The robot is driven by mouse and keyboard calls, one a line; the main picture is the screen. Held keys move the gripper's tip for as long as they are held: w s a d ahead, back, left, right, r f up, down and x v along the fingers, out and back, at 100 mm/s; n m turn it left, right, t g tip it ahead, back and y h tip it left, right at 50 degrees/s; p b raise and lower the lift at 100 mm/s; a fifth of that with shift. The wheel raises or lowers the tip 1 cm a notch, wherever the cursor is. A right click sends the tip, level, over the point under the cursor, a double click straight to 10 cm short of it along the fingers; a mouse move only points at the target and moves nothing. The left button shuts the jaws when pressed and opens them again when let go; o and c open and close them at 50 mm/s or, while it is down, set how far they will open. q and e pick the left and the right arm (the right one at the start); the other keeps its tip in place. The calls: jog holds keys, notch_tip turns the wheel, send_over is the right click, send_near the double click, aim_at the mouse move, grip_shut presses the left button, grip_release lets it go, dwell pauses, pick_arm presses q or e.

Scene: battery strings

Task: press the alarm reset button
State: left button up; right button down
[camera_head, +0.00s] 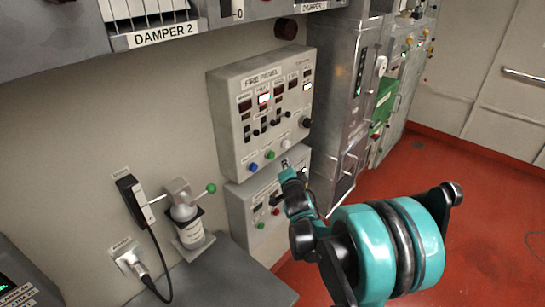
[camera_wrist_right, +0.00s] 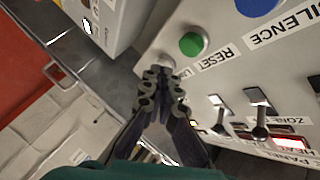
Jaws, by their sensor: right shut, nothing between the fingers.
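The fire panel (camera_head: 228,110) is a grey wall box with a blue button (camera_head: 253,168), a green button (camera_head: 269,155) and a white button (camera_head: 286,143) along its lower edge. In the right wrist view the green button (camera_wrist_right: 191,43) bears the label RESET, and the blue one (camera_wrist_right: 256,5) bears SILENCE. My right gripper (camera_head: 289,176) is shut and empty, just below the panel's lower right. In the right wrist view its fingertips (camera_wrist_right: 163,78) overlap the white button (camera_wrist_right: 162,62), beside the green one; contact cannot be told. My left gripper is not in view.
A second grey box (camera_head: 240,212) with small buttons hangs just below the fire panel. A metal cabinet (camera_head: 335,110) stands to its right. A lever with a green knob (camera_head: 211,188) sticks out to the left. The red floor (camera_head: 480,200) is clear.

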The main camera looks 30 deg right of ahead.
aim_at(274, 155)
jog(key=shift+w+a, duration=0.3)
jog(key=shift+w, duration=0.4)
jog(key=shift+w+a, duration=0.25)
jog(key=shift+w, duration=0.4)
dwell(0.5)
jog(key=shift+w+a+b, duration=0.2)
jog(key=shift+w+b, duration=0.15)
jog(key=shift+w, duration=0.05)
jog(key=shift+w+a, duration=0.25)
jog(key=shift+w, duration=0.4)
dwell(0.8)
jog(key=shift+s, duration=0.15)
jog(key=shift+s+d, duration=0.2)
jog(key=shift+s, duration=0.25)
jog(key=shift+s+d, duration=0.2)
jog(key=shift+s, duration=0.25)
jog(key=shift+s+d, duration=0.3)
jog(key=shift+s, duration=0.5)
jog(key=shift+s+d, duration=0.35)
jog(key=shift+s, duration=0.4)
jog(key=shift+s+d, duration=0.3)
jog(key=shift+s, duration=0.5)
